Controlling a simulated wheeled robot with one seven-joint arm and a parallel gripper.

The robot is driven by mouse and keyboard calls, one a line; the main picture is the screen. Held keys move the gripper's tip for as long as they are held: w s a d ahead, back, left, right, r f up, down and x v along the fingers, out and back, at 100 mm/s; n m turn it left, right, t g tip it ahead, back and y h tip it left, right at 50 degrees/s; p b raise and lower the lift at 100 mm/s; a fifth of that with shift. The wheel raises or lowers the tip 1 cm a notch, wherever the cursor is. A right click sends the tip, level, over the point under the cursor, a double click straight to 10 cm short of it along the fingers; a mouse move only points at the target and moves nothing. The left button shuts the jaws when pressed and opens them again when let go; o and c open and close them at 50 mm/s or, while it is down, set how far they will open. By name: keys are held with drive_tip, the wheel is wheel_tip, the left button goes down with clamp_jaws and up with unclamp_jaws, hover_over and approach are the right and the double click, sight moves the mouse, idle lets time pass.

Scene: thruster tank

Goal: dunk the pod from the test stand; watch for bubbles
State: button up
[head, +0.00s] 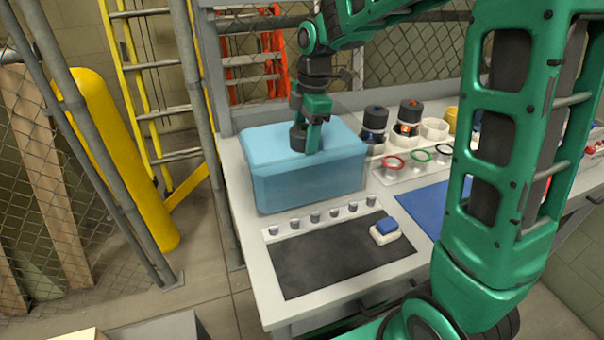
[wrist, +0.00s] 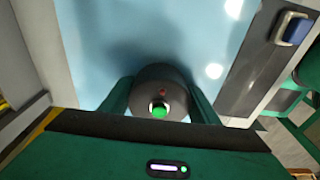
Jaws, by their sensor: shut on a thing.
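My gripper (head: 306,140) is over the left part of the blue water tank (head: 310,188), pointing down. It is shut on the pod (head: 297,137), a dark grey cylinder. In the wrist view the pod (wrist: 162,90) sits between the two green fingers (wrist: 158,100), with a green light and a small red dot on its near end. Pale blue water (wrist: 150,30) lies behind it. Whether the pod touches the water, I cannot tell. I see no clear bubbles; white spots on the water look like reflections.
Red, green and black rings lie in front. A dark mat (head: 335,262) has a blue-and-white block (head: 385,229) at its right edge.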

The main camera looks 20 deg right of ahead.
drive_tip(key=shift+r, duration=7.5)
drive_tip(key=shift+s, duration=0.1)
